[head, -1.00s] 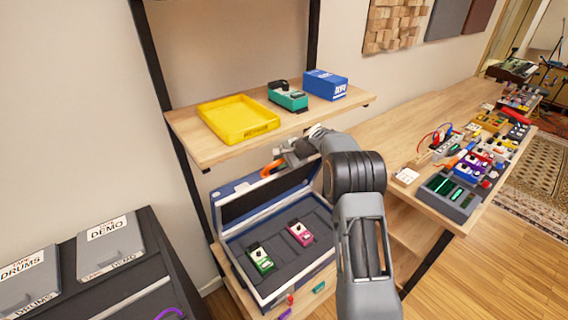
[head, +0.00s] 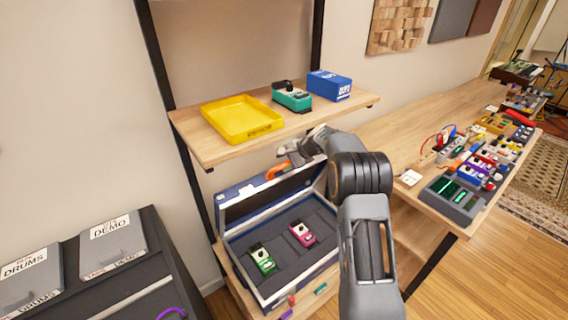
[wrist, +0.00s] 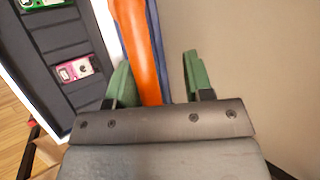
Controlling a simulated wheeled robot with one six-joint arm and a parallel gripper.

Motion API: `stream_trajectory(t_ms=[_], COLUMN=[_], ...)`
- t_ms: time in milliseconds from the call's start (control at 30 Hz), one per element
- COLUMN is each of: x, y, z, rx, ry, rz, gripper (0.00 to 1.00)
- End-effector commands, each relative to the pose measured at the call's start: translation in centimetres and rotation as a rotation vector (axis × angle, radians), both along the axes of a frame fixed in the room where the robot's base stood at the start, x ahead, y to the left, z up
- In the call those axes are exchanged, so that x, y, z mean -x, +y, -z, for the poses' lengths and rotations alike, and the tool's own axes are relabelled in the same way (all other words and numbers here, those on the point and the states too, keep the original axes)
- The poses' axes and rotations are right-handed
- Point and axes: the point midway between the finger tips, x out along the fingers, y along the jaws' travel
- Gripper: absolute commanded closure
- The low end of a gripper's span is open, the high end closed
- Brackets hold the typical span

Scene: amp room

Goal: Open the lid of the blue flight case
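The blue flight case (head: 236,242) stands on the low shelf with its lid (head: 262,197) raised and leaning back, so the dark inside shows. A green pedal (head: 262,260) and a pink pedal (head: 302,234) lie in it. An orange handle (head: 278,171) is at the lid's upper edge; it also shows in the wrist view (wrist: 137,45). My gripper (wrist: 157,62) is at that edge, its green fingers apart. The orange handle and blue lid edge lie between them, nearer the left finger; I cannot tell whether that finger touches. In the head view my gripper (head: 287,153) is partly hidden.
A wooden shelf (head: 210,152) with a yellow tray (head: 243,133), a teal pedal (head: 291,97) and a blue box (head: 328,86) is just above the lid. A pedal-covered bench (head: 412,130) stands at the right. Dark cases (head: 112,244) stand at the left.

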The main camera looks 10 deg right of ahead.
Motion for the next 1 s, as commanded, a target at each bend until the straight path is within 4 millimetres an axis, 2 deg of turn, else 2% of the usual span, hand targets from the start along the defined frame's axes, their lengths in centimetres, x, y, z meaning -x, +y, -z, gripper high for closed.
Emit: stream_trajectory(t_ms=[233,400,600,800,1000], x=[1.9,4.0,6.1,7.4,8.0], y=[-3.1,-6.5,-9.7,-11.7,-12.5], z=[-3.0,-2.8,-2.8,-2.9,-2.9], rx=[0.001,0.000,0.001,0.001,0.000], ry=[-0.003,0.000,0.001,0.000,0.001], rz=[0.005,0.006,0.003,0.002,0.000], gripper=[0.54,0.54,0.54,0.54,0.54])
